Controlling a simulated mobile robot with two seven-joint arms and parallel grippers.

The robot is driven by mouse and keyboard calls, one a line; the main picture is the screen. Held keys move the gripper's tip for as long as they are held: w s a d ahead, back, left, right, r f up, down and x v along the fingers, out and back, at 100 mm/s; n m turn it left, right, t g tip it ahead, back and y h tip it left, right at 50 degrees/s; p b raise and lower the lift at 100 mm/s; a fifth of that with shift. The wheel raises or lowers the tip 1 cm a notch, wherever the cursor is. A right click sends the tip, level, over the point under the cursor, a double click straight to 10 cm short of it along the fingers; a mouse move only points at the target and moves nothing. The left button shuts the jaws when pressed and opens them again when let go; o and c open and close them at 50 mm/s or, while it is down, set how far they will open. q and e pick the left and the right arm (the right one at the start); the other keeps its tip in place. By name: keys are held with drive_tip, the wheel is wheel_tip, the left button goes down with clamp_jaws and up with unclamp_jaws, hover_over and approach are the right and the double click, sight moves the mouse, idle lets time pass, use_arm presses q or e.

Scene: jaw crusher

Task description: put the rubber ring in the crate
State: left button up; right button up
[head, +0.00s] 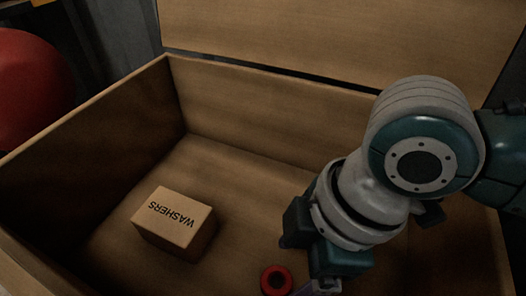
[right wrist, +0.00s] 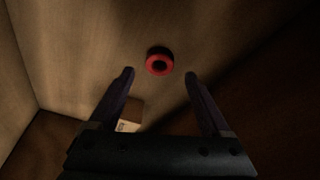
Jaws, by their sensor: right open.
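The red rubber ring (head: 266,281) is inside the open wooden crate (head: 240,85), low in the head view. In the right wrist view the ring (right wrist: 150,68) shows against the wooden floor with a dark shadow beside it; I cannot tell for sure that it rests flat. My right gripper (right wrist: 159,74) is open and points down into the crate. The ring appears just beyond its fingertips, midway between them, and is not gripped. In the head view the fingers are mostly cut off by the lower edge. My left gripper is not in view.
A cardboard box marked WASHERS (head: 175,222) stands on the crate floor, left of the ring. The crate walls surround my right gripper, and the raised lid (head: 340,35) is behind. A large red rounded object (head: 30,90) is outside at the left.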

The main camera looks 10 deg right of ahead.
use_arm(q)
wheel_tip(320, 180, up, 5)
drive_tip(key=p, duration=0.3)
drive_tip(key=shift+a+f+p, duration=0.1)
drive_tip(key=shift+p, duration=0.2)
use_arm(e)
drive_tip(key=v, duration=0.8)
drive_tip(key=shift+r, duration=0.1)
drive_tip(key=shift+c, duration=0.4)
